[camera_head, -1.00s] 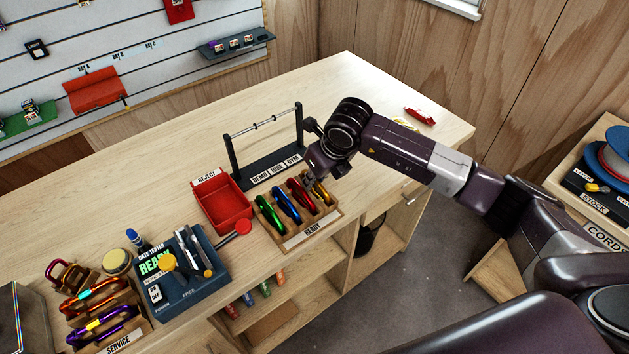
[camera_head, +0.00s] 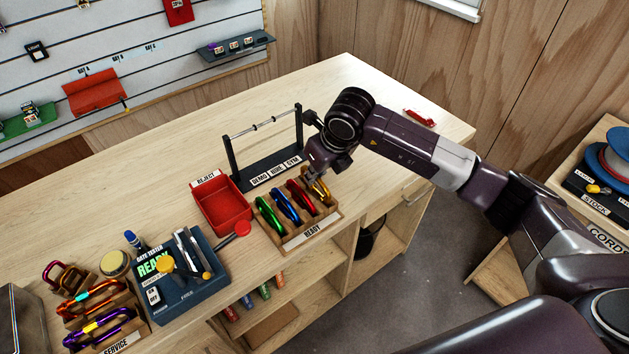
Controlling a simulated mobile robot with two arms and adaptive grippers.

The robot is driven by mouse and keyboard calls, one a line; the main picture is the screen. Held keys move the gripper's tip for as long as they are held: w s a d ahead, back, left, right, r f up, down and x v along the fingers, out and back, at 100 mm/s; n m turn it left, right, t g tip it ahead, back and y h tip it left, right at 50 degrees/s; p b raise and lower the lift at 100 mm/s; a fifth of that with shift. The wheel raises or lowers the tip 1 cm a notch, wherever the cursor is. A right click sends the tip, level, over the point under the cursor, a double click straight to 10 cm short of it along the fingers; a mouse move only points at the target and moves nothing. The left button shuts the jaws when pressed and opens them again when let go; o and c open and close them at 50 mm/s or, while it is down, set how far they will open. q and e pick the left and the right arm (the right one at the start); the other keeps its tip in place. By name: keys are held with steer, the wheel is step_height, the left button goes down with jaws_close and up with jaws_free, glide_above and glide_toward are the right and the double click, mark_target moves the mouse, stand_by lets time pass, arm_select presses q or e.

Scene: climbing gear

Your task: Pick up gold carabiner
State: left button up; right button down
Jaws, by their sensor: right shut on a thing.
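The gold carabiner (camera_head: 320,190) is at the right end of the wooden READY rack (camera_head: 313,231). My right gripper (camera_head: 315,175) is shut on its upper part, and the gripper hides some of it. The carabiner stands a little higher than its neighbours; I cannot tell whether its lower end is clear of the slot. Red (camera_head: 302,198), blue (camera_head: 285,206) and green (camera_head: 269,215) carabiners stand in the rack to its left. My left gripper is not in view.
A black bar stand (camera_head: 270,178) is close behind the rack. A red REJECT tray (camera_head: 222,206) and a blue gate tester (camera_head: 185,280) stand to the left. A SERVICE rack (camera_head: 122,342) with carabiners is at lower left. The bench's back middle is clear.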

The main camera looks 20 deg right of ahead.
step_height(320, 180, up, 18)
steer(key=b, duration=0.4)
steer(key=shift+b, duration=0.35)
